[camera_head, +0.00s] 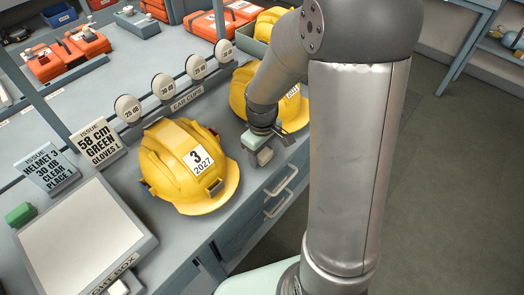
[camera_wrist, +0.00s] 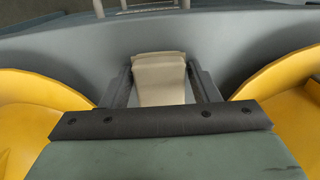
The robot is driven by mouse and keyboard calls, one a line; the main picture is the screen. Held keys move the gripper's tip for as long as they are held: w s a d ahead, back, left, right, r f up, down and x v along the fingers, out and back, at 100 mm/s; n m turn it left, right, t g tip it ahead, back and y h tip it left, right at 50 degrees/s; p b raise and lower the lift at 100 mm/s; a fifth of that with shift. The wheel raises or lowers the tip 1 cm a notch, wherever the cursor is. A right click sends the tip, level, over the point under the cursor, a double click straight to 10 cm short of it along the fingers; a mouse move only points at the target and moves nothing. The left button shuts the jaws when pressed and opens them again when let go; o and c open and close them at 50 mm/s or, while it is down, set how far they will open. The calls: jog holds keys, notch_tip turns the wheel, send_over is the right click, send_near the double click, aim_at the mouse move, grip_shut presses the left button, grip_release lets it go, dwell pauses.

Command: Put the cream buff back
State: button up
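My gripper (camera_wrist: 161,88) points down at the counter's front edge, between two yellow helmets. A cream block, which looks like the cream buff (camera_wrist: 159,78), sits between its two dark fingers in the wrist view. The fingers appear closed on its sides. In the head view my gripper (camera_head: 262,150) is low over the counter edge, and the pale buff (camera_head: 265,157) shows at its tip. I cannot tell whether the buff touches the counter.
A yellow helmet marked 3 (camera_head: 190,167) stands close on the left, another (camera_head: 240,90) behind my arm. Ear cups (camera_head: 163,86) line a rail behind. Issue cards (camera_head: 96,143), a green block (camera_head: 20,214) and a pale-topped box (camera_head: 82,240) are at left. Drawer handles (camera_head: 281,181) jut out in front.

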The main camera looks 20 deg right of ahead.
jog(key=shift+o, duration=0.7)
jog(key=shift+r, duration=0.15)
jog(key=shift+r, duration=0.3)
notch_tip(320, 180, up, 11)
jog(key=s+m, duration=0.6)
jog(key=s, duration=1)
jog(key=shift+a, duration=0.45)
jog(key=shift+s, duration=0.1)
